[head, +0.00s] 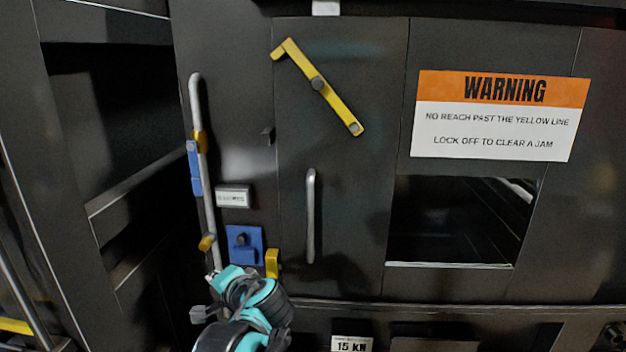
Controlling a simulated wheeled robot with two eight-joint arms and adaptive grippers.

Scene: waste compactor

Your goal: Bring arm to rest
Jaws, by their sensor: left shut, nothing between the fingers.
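My left arm comes up from the bottom edge in teal and dark grey. Its gripper (201,312) is small and partly hidden by the wrist; it is shut with nothing in it. It is in front of the compactor, below the lower end of a long silver bar handle (209,215). I cannot tell whether any part of the arm touches the bar. My right gripper is not in view.
The dark compactor front has a yellow latch lever (330,93), a short silver handle (311,215), a blue block (243,245) and a yellow catch (272,263). A warning sign (500,116) sits above a dark opening (455,225). A dark recess (120,110) is at left.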

